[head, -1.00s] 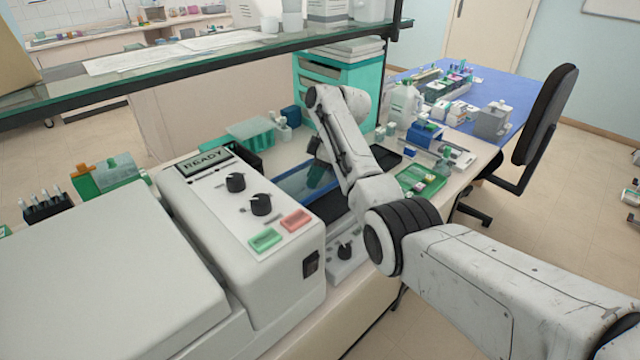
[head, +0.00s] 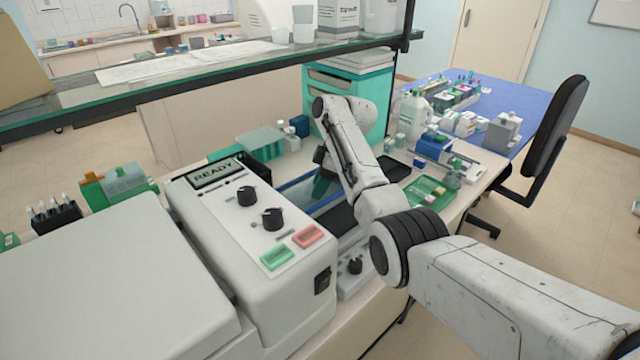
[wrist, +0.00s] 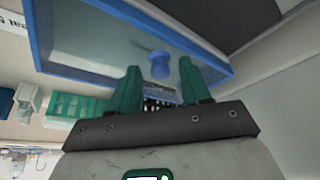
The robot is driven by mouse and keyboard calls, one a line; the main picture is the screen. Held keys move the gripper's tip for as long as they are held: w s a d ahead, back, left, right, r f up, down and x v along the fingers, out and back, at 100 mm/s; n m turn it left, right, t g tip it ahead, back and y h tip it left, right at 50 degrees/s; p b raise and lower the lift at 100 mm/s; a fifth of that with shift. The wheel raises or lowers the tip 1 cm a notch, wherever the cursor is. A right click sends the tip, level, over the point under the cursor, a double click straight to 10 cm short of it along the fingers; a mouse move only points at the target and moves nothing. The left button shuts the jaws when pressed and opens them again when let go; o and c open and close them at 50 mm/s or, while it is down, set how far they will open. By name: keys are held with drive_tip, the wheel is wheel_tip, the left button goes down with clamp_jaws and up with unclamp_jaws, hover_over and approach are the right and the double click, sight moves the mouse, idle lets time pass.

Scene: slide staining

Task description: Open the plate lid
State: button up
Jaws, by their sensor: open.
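The plate lid (wrist: 95,38) is a clear panel with a blue frame and a small blue knob (wrist: 160,66) in the wrist view. In the head view the lid (head: 298,187) shows as a blue-edged pane behind the control box, partly hidden by my arm. My gripper (wrist: 160,72) is open, with its two green fingers on either side of the knob in the picture. I cannot tell whether they touch it. In the head view my gripper is mostly hidden behind my arm.
A grey control box (head: 255,265) reading READY stands left of my arm. A green rack (head: 262,140) and a teal drawer unit (head: 318,110) stand behind the lid. A green tray (head: 428,190) and a white bottle (head: 413,115) are to the right. A glass shelf (head: 230,66) runs above.

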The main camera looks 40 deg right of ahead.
drive_tip(key=b+v, duration=0.1)
drive_tip(key=v, duration=0.9)
drive_tip(key=shift+r, duration=0.3)
drive_tip(key=shift+d, duration=0.15)
